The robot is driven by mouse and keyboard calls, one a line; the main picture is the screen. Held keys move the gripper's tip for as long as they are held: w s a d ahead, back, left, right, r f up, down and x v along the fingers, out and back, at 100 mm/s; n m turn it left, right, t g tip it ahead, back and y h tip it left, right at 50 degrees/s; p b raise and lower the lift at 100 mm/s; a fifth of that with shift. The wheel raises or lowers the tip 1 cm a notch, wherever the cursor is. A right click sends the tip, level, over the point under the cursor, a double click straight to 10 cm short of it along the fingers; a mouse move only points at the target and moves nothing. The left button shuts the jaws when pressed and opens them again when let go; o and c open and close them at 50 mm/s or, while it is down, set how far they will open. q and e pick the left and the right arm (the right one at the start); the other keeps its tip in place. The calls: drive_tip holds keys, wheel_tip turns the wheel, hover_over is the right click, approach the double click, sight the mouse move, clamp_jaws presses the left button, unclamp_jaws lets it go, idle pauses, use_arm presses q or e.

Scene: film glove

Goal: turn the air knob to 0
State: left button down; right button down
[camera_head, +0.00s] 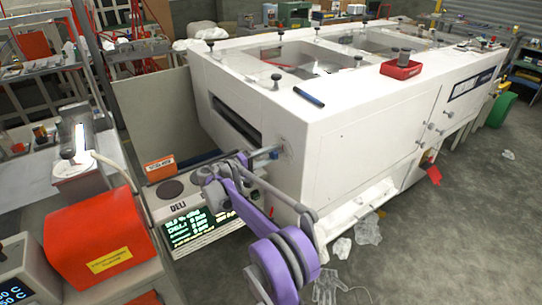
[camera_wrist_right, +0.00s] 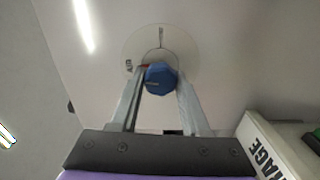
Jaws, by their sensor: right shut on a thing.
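The air knob (camera_wrist_right: 160,79) is a small blue faceted knob in the middle of the right wrist view. It sits in front of a round pale dial (camera_wrist_right: 134,50) with a dark line at the top and small lettering at the left. My right gripper (camera_wrist_right: 161,83) has one finger on each side of the knob and is shut on it. In the head view my right gripper (camera_head: 264,154) reaches the end wall of the white machine (camera_head: 330,165), where the knob is mostly hidden by the fingers. My left gripper is not in view.
A unit with a green display (camera_head: 198,228) stands below my right arm. An orange box (camera_head: 160,166) is left of the gripper. An orange-red housing (camera_head: 98,245) stands at the lower left. A red tray (camera_head: 401,69) sits on the machine. Clear film scraps (camera_head: 368,229) lie on the floor.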

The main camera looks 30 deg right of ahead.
drive_tip(key=shift+n, duration=0.5)
drive_tip(key=shift+c, duration=1.9)
unclamp_jaws()
drive_tip(key=a, duration=1.1)
drive_tip(key=shift+s+b, duration=0.45)
drive_tip(key=shift+d, duration=0.1)
